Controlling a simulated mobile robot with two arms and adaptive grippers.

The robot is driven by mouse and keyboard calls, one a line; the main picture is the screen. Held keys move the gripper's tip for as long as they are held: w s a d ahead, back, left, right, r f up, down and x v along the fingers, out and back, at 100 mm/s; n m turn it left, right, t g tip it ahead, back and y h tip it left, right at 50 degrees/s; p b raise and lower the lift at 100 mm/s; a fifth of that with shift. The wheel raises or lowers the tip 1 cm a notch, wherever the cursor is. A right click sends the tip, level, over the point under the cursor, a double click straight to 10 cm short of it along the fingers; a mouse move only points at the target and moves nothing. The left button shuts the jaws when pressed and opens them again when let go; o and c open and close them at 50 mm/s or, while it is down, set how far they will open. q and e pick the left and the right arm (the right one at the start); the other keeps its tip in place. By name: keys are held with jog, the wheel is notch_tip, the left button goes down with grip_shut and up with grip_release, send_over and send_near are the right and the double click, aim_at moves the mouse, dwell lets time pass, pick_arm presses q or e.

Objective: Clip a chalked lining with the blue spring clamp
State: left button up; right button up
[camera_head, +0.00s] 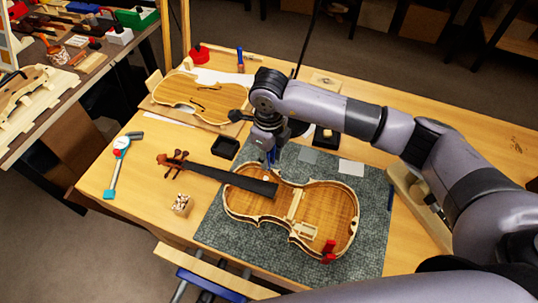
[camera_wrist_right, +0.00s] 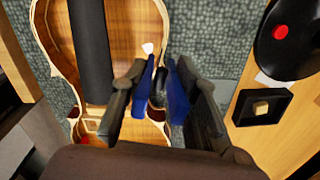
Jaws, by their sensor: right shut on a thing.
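The open violin body (camera_head: 320,205) lies on a grey-green mat (camera_head: 370,255), with a dark fingerboard (camera_head: 225,177) reaching left from it. My right gripper (camera_head: 270,147) is over the body's far edge, near the fingerboard end. It is shut on the blue spring clamp (camera_head: 271,157), which points down toward the rim. In the right wrist view the blue clamp (camera_wrist_right: 177,90) sits between the two dark fingers, beside the rim. A small white mark (camera_wrist_right: 148,48) shows near the lining there. Whether the clamp's jaws touch the lining is not clear. My left gripper is not in view.
A red clamp (camera_head: 328,250) sits on the body's near right rim. The mat's lower left is clear.

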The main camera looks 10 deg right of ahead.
jog(key=shift+f+b, duration=2)
jog(key=shift+f, duration=0.1)
jog(key=o, duration=1.1)
jog(key=shift+r, duration=0.1)
notch_tip(320, 180, up, 12)
jog(key=shift+f, duration=0.1)
